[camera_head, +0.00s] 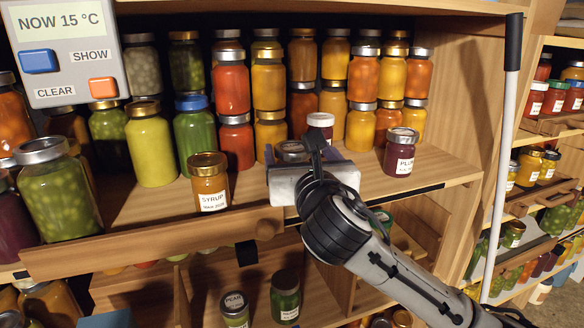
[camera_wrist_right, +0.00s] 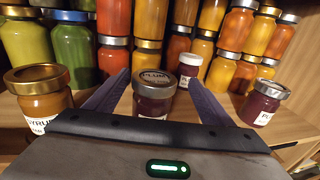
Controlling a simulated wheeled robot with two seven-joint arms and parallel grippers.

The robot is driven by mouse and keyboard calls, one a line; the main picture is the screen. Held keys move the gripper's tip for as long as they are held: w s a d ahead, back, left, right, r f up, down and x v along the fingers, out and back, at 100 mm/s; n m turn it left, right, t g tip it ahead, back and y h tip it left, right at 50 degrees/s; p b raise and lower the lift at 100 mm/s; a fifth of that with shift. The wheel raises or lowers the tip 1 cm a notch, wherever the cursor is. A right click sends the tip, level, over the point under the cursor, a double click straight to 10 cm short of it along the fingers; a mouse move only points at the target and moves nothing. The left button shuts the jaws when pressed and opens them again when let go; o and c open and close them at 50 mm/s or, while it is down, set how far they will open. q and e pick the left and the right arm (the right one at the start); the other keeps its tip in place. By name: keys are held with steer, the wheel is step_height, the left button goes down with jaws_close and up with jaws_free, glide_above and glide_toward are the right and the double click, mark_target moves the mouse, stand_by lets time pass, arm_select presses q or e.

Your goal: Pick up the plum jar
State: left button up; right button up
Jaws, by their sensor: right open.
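My right gripper (camera_head: 302,158) is open at the shelf's front, its two fingers pointing inward over the board. In the right wrist view a dark purple jar (camera_wrist_right: 153,98) with a silver lid reading PLUM stands between the open fingers, with no clear contact. In the head view mostly its lid (camera_head: 292,149) shows; my gripper hides the rest. A second dark jar (camera_head: 399,158) with a silver lid and a PLUM label stands to the right; it also shows in the right wrist view (camera_wrist_right: 262,104). My left gripper is not in view.
A syrup jar (camera_head: 209,184) stands left of my gripper. Another dark jar (camera_head: 320,122) with a pale label stands behind. Stacked orange and yellow jars fill the back. A wooden front rail (camera_head: 150,248) edges the shelf at left. Bare board (camera_head: 440,168) lies at right.

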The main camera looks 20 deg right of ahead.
mark_target(290, 142)
steer(key=shift+w+d, duration=0.1)
steer(key=shift+w, duration=2.9)
steer(key=c, duration=1.3)
steer(key=shift+r, duration=0.1)
steer(key=shift+c, duration=0.9)
